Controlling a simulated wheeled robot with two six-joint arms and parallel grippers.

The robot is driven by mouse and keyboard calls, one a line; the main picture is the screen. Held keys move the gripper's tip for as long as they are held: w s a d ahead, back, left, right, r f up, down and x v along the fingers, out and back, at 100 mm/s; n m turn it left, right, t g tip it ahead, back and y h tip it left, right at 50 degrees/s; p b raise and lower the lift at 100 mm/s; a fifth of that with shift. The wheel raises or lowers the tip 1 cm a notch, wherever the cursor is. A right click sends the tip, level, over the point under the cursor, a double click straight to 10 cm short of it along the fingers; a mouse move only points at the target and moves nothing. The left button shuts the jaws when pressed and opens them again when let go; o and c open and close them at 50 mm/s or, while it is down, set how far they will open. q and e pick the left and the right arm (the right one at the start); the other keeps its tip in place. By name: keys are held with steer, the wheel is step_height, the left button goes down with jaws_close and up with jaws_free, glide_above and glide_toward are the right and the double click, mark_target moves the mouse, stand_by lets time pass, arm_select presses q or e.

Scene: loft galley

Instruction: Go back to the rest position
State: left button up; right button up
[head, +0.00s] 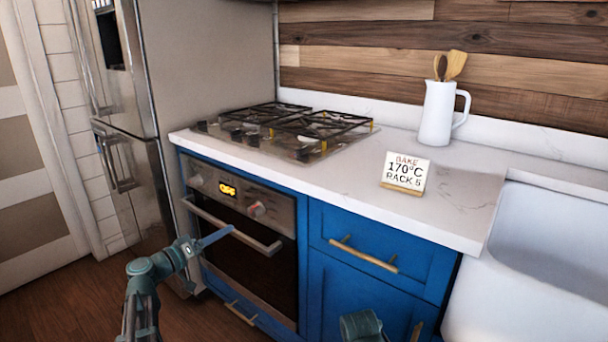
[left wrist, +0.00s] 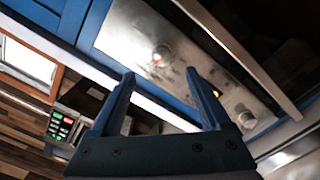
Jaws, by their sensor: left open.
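My left gripper (head: 218,237) is in front of the oven (head: 245,265), near the left part of the oven's long handle (head: 230,226). In the left wrist view its two blue fingers (left wrist: 160,73) are spread apart with nothing between them. The oven's control panel, with knobs, lies beyond the fingertips there. I cannot tell whether the gripper touches the handle. Part of my right arm (head: 361,325) shows at the bottom edge of the head view, but its gripper is out of frame.
The oven door looks closed and its display (head: 228,189) reads OFF. A gas hob (head: 290,130), a sign reading "BAKE 170°C RACK 5" (head: 405,172) and a white jug (head: 437,115) with wooden utensils stand on the counter. A fridge (head: 130,170) stands left, a sink (head: 550,235) right.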

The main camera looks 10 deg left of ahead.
arm_select(q)
steer(key=s+d+f+m+g, duration=0.1)
steer(key=s+d+f+g, duration=0.25)
steer(key=d, duration=0.45)
steer(key=s+d+f+m+g, duration=0.2)
steer(key=d+f+g, duration=0.1)
steer(key=d+f, duration=0.3)
steer(key=s+d+f+m+g, duration=0.1)
steer(key=s+d+f+g, duration=0.15)
steer(key=d, duration=0.65)
steer(key=s+d+f+m+g+y, duration=0.1)
steer(key=s+d+f+g+y, duration=0.1)
steer(key=s+f+y, duration=0.3)
steer(key=s+d+f+g+y, duration=0.1)
steer(key=s+d+g+y, duration=0.1)
steer(key=s, duration=0.5)
steer(key=s+d+f+m+g+y, duration=0.1)
steer(key=s+d+f+g+y, duration=0.1)
steer(key=s+f+y, duration=0.3)
step_height(320, 180, up, 35)
steer(key=h+p, duration=0.1)
steer(key=p, duration=3.2)
steer(key=shift+s+a+h+p, duration=0.2)
steer(key=shift+h+p, duration=0.1)
